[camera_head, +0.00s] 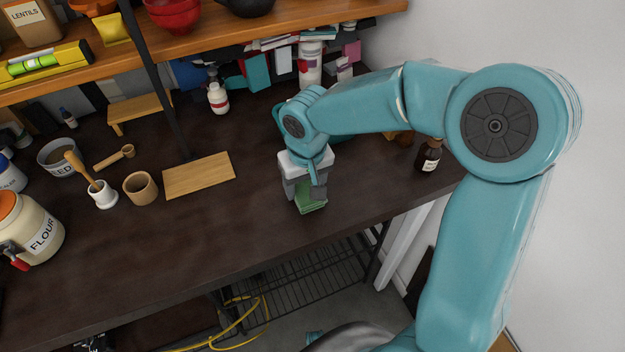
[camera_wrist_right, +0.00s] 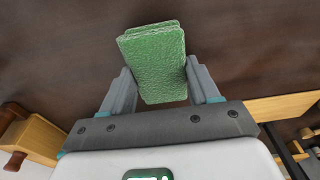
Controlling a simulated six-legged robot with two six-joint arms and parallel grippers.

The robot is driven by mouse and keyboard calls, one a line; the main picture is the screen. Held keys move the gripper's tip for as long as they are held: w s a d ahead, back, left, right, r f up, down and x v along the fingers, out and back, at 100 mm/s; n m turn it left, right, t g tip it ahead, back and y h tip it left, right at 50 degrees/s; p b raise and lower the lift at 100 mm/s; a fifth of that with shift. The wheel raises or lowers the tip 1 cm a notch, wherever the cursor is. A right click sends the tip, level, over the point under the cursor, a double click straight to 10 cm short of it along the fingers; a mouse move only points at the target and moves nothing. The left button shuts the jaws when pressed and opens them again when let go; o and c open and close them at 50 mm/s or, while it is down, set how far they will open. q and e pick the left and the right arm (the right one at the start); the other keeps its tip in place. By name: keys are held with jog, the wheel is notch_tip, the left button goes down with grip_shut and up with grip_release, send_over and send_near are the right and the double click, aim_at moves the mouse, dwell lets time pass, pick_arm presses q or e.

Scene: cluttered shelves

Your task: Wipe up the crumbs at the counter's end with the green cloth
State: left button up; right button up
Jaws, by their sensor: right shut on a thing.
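The green cloth (camera_head: 312,204) is a small folded pad at the right part of the dark counter (camera_head: 250,222), near its front edge. My right gripper (camera_head: 304,188) points down and is shut on it. In the right wrist view the cloth (camera_wrist_right: 153,60) sits between the two grey fingers and sticks out past their tips. I cannot tell whether the cloth touches the counter or hangs just above it. I cannot make out any crumbs; my arm and gripper hide part of the counter's right end. My left gripper is not in view.
A brown bottle (camera_head: 429,156) stands at the counter's right end, under my right forearm. A wooden board (camera_head: 198,175) lies left of the gripper, by a black post (camera_head: 160,85). A white bottle (camera_head: 217,98) stands behind. The counter in front of the board is clear.

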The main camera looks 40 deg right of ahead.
jog(key=shift+s+d+r, duration=0.1)
jog(key=shift+r+p, duration=0.35)
jog(key=shift+r, duration=0.05)
notch_tip(320, 180, up, 6)
jog(key=p, duration=0.4)
jog(key=shift+r+p, duration=0.2)
jog(key=shift+p, duration=0.15)
jog(key=shift+f, duration=0.1)
